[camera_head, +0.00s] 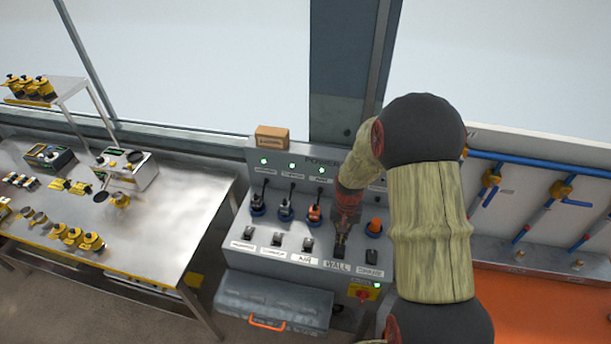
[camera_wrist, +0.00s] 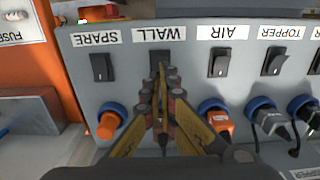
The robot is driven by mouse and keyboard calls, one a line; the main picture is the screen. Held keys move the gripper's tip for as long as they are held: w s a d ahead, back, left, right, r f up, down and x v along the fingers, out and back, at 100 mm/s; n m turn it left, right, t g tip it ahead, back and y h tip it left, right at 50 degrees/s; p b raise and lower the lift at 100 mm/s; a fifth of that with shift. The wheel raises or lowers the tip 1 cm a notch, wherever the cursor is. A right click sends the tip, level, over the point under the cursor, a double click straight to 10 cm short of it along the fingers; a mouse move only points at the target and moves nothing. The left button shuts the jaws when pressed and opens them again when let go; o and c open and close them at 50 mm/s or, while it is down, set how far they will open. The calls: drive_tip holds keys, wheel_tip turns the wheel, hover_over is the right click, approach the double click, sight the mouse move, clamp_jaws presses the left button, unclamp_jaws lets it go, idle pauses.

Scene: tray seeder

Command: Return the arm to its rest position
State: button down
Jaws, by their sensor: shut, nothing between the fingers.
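My gripper (camera_head: 341,236) is shut and empty at the grey power panel (camera_head: 262,185), over the wall switch. In the wrist view the gripper tips (camera_wrist: 163,72) reach up to the black WALL switch (camera_wrist: 160,57), partly covering it. I cannot tell whether they touch it. My arm (camera_head: 430,220) is stretched out over the right part of the panel and hides some of it. The SPARE switch (camera_wrist: 103,67), the AIR switch (camera_wrist: 219,64) and the TOPPER switch (camera_wrist: 275,62) stand in the same row.
Plugs sit in blue sockets on the panel, with an orange plug (camera_wrist: 220,121) close beside my gripper. A small brown box (camera_head: 272,137) stands on top of the panel. A steel table (camera_head: 165,235) is at left, and blue pipes (camera_head: 535,172) with valves are at right.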

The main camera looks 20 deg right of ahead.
drive_tip(key=s+a+r+n+t+b, duration=0.2)
drive_tip(key=s+a+r+b, duration=0.4)
drive_tip(key=s+r, duration=0.4)
drive_tip(key=s+a+r+n+t+b, duration=0.3)
drive_tip(key=s+a+r+n+b, duration=0.1)
drive_tip(key=s+a+r, duration=0.4)
wheel_tip(320, 180, up, 4)
drive_tip(key=shift+s+a+r+n+t+b, duration=0.15)
drive_tip(key=shift+s+n+t+b, duration=0.2)
drive_tip(key=shift+s+b, duration=0.6)
